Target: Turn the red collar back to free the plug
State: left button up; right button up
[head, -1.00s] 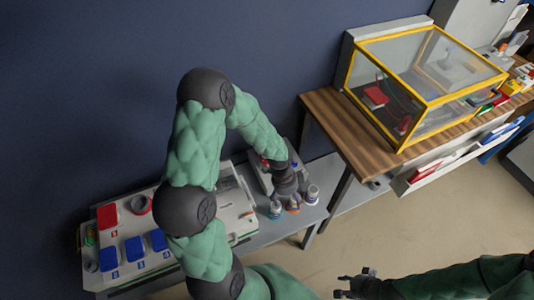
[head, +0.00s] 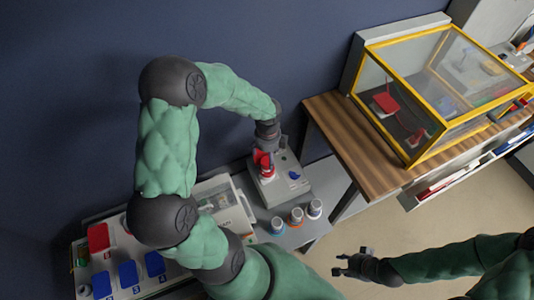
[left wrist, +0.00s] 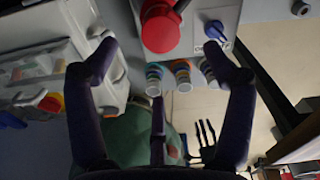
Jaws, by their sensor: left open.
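The red collar (head: 265,167) sits on a grey socket box (head: 291,190) at the wall end of the low bench. In the left wrist view the collar (left wrist: 160,31) is a round red part at the top, between my fingers. Whether a plug sits inside it cannot be told. My left gripper (head: 265,150) is at the collar in the head view. Its two fingers (left wrist: 160,50) are spread wide either side of the collar, apart from it. My right gripper (head: 347,262) is open and empty over the floor, away from the box.
A blue knob (head: 294,175) is on the same box, beside the collar. Several ringed cups (head: 296,216) stand in front of it. A panel with red and blue blocks (head: 128,274) lies left. A yellow-framed clear case (head: 405,160) stands on the wooden table at right.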

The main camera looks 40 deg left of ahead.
pick_arm(q)
jog(key=shift+w+a+f, duration=0.15)
jog(key=shift+w+a, duration=0.2)
jog(key=shift+w+f, duration=0.1)
jog(key=shift+f, duration=0.2)
notch_tip(320, 180, down, 10)
jog(key=b, duration=0.4)
jog(key=shift+b, duration=0.4)
pick_arm(e)
jog(key=f, duration=0.4)
jog(key=shift+w+a+f, duration=0.3)
jog(key=shift+w+f, duration=0.05)
jog(key=shift+f, duration=0.05)
pick_arm(q)
jog(key=shift+d, duration=0.1)
jog(key=c, duration=1.1)
